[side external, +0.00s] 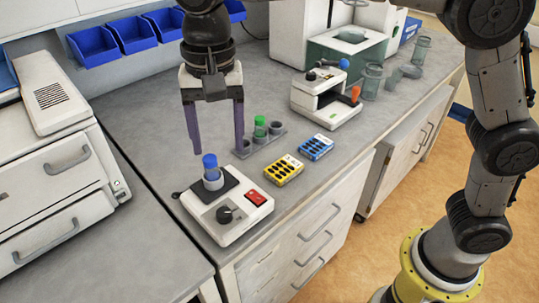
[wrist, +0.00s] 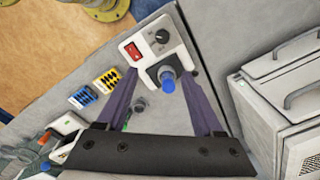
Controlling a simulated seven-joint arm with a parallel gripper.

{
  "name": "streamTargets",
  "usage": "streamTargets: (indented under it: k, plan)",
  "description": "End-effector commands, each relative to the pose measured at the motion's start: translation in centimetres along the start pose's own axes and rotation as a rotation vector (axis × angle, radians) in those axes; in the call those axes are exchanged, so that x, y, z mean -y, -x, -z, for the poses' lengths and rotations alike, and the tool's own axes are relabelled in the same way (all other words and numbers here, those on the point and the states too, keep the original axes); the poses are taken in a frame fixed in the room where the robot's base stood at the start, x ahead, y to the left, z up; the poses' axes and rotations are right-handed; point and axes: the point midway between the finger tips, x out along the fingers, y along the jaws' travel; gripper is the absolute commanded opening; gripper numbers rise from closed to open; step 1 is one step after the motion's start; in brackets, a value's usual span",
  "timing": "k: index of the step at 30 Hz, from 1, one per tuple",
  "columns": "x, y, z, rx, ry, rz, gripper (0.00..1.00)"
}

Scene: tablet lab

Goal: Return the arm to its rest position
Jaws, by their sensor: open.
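My gripper (side external: 218,152) is open and empty, with its two purple fingers pointing down and wide apart. It hangs above the bench, over and just behind a blue-capped tube (side external: 210,162). The tube stands upright in the dark top of a white device (side external: 229,234) with a red switch and a black knob. In the wrist view the fingers (wrist: 160,72) spread to either side of the blue cap (wrist: 168,85) and the device (wrist: 150,43). The fingers look apart from the tube.
A grey rack (side external: 275,131) with a green-capped tube (side external: 260,126) stands behind the device. Blue bins (side external: 133,34) hang on the wall.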

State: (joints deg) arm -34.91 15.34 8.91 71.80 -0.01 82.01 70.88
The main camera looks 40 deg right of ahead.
Motion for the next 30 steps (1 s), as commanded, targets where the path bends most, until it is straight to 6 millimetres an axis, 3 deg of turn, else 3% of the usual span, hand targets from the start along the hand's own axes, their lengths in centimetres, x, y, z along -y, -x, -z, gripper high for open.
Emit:
streamTargets:
  k: [1,6,13,17,21,25,30]
  plan:
    - [-1.3,2.1,1.3,-0.016,-0.037,0.040,0.69]
    - [-8.9,6.6,4.1,-0.061,-0.158,0.118,0.69]
    - [-19.7,8.2,4.3,-0.163,-0.138,0.204,0.69]
    - [-25.1,7.0,2.9,-0.239,-0.061,0.228,0.69]
    - [-29.8,4.1,0.8,-0.329,0.072,0.228,0.69]
    - [-32.5,0.5,-1.0,-0.397,0.247,0.199,0.69]
    - [-33.4,-3.2,-1.9,-0.422,0.502,0.144,0.69]
